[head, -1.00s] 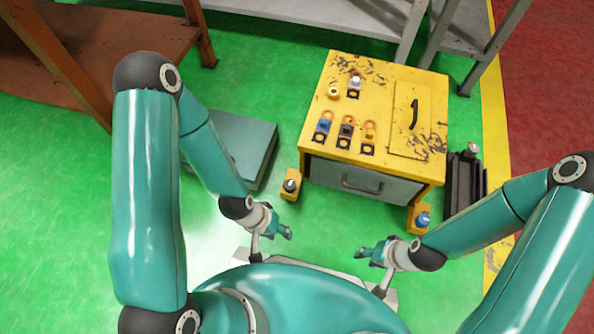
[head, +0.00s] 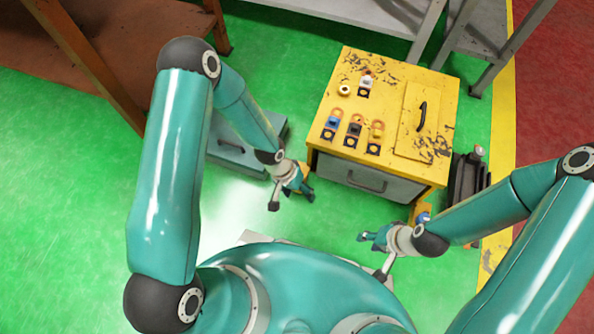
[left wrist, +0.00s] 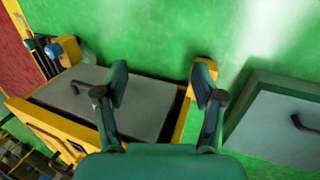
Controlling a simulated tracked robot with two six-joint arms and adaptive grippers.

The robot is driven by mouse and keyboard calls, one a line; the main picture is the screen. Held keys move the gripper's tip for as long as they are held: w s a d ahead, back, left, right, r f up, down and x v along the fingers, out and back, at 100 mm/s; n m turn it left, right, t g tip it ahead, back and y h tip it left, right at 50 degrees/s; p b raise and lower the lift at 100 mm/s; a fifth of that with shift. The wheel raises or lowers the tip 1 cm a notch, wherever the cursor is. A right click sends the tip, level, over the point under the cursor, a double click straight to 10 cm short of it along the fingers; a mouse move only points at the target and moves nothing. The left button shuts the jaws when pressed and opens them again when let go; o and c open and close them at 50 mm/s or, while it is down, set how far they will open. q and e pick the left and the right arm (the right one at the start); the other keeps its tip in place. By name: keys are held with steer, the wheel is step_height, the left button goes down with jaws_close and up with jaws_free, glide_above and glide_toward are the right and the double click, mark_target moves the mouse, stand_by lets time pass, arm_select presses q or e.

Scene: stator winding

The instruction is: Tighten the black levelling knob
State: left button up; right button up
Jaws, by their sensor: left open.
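The yellow cabinet (head: 335,88) has a small yellow foot block (head: 305,170) at its front left corner. The black levelling knob on that block is hidden in the head view by my left gripper (head: 304,188), which is right in front of it. In the left wrist view the left gripper (left wrist: 160,87) is open, its two teal fingers apart with nothing between them. The foot block (left wrist: 206,68) is partly behind its right finger there, and I cannot make out the knob. My right gripper (head: 370,239) is in front of the cabinet's right side; its opening is unclear.
A blue knob (head: 423,217) on a yellow block is at the cabinet's front right. The grey drawer (head: 365,179) is shut. A teal toolbox (head: 225,148) lies left of the cabinet. Several small parts are on the cabinet top. Green floor is clear in front.

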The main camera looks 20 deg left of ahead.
arm_select(q)
steer(key=w+a+r+m+y+p, duration=0.2)
steer(key=w+a+y+p, duration=0.15)
steer(key=w, duration=0.75)
arm_select(e)
step_height(320, 180, up, 5)
arm_select(q)
steer(key=shift+t+y, duration=0.25)
steer(key=shift+t, duration=0.05)
steer(key=f+b, duration=0.1)
steer(key=f, duration=0.4)
steer(key=f+b, duration=0.2)
steer(key=f, duration=0.4)
steer(key=f+b, duration=0.2)
steer(key=f, duration=0.3)
steer(key=shift+a+f, duration=0.25)
steer(key=shift+a, duration=0.05)
arm_select(e)
step_height(320, 180, down, 6)
steer(key=shift+r, duration=0.25)
arm_select(q)
steer(key=c, duration=1.1)
steer(key=shift+b, duration=0.3)
arm_select(e)
steer(key=shift+f, duration=0.15)
